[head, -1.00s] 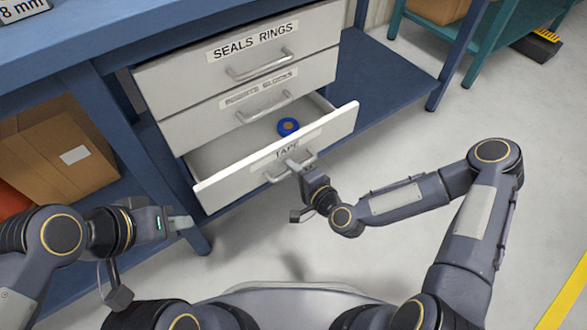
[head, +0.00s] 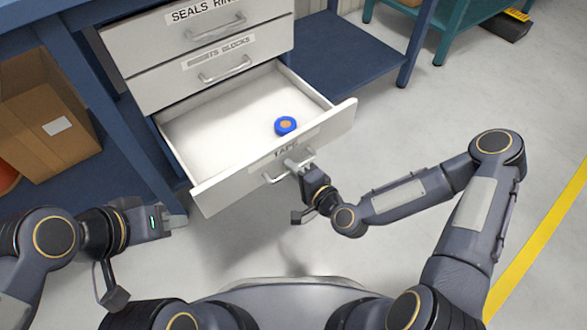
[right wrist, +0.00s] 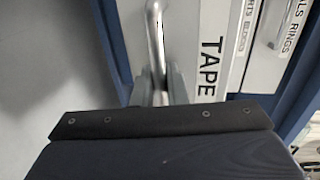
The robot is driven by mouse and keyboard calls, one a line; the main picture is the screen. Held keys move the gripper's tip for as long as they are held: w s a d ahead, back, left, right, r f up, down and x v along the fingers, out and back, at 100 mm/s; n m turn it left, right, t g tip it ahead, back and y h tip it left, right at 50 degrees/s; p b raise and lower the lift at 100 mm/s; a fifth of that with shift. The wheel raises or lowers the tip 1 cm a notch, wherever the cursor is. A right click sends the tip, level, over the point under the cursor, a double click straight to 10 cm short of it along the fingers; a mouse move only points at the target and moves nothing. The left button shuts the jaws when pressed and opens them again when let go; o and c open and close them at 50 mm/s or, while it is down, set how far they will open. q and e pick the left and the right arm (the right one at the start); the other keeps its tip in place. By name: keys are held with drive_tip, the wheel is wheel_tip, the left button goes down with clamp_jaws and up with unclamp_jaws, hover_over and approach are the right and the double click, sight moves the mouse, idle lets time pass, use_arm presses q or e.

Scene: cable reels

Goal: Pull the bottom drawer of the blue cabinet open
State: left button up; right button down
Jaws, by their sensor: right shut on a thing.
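The bottom drawer (head: 235,180), labelled TAPE, is pulled well out of the blue cabinet, and its white inside shows. A blue roll (head: 285,125) lies in it toward the right. My right gripper (head: 297,165) is shut on the drawer's metal handle (head: 273,178). In the right wrist view the fingers (right wrist: 162,88) sit at the handle (right wrist: 154,35) beside the TAPE label; the fingertips are partly hidden by the wrist body. My left gripper (head: 178,222) is at the lower left, empty and apart from the drawer; its finger gap is unclear.
Two shut drawers (head: 215,70) sit above the open one. A cardboard box (head: 50,130) stands on the blue shelf at the left. A blue lower shelf (head: 350,55) extends to the right. The grey floor (head: 430,130) at right is clear.

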drive_tip(key=c, duration=1.8)
unclamp_jaws()
drive_tip(key=p+v, duration=0.1)
drive_tip(key=v, duration=0.6)
drive_tip(key=shift+s+d, duration=0.25)
drive_tip(key=shift+s, duration=0.05)
